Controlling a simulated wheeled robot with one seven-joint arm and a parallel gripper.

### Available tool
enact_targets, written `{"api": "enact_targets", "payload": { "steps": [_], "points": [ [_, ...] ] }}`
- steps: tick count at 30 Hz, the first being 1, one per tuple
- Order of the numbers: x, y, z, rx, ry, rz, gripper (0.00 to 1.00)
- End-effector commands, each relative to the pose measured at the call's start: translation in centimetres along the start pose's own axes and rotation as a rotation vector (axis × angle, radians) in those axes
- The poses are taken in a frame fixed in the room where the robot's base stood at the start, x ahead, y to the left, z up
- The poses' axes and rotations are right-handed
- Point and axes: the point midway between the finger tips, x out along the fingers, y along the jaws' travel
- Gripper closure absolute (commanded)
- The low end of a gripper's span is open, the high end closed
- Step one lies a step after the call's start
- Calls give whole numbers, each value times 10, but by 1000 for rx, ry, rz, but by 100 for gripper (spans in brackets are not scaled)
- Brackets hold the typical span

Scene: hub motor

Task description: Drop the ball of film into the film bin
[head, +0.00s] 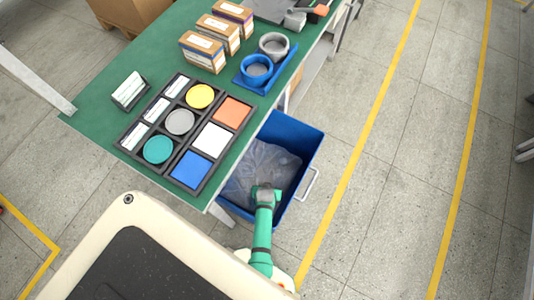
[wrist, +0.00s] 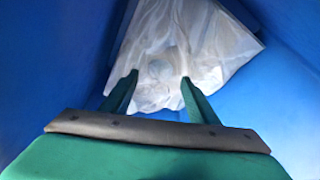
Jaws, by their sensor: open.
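The blue film bin (head: 300,130) stands beside the green table, with crumpled clear film (head: 262,163) inside it. My green gripper (head: 266,190) reaches down into the bin near its front side. In the wrist view, my gripper (wrist: 159,77) is open, its two fingers apart and pointing at whitish film (wrist: 212,45). A faint rounded crumpled shape (wrist: 159,68) shows between the fingertips, and I cannot tell it apart from the film around it. Blue bin walls (wrist: 50,60) surround the gripper. I cannot tell whether the fingers touch the film.
The table (head: 95,95) edge runs along the bin's left. A black tray of coloured discs and squares (head: 188,130), several boxes (head: 203,52) and a blue holder with rings (head: 257,72) stand on it. A bin handle (head: 308,185) sticks out right. Floor to the right is clear.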

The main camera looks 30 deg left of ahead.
Motion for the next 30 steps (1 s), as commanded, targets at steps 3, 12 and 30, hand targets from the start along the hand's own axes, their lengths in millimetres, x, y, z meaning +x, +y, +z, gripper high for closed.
{"api": "enact_targets", "payload": {
  "steps": [3, 12, 30],
  "points": [
    [-19, 0, 0, 1, 2, 0, 46],
    [-55, 0, 0, -1, 1, 0, 46],
    [-63, 0, 0, 0, 0, 0, 46]
  ]
}}
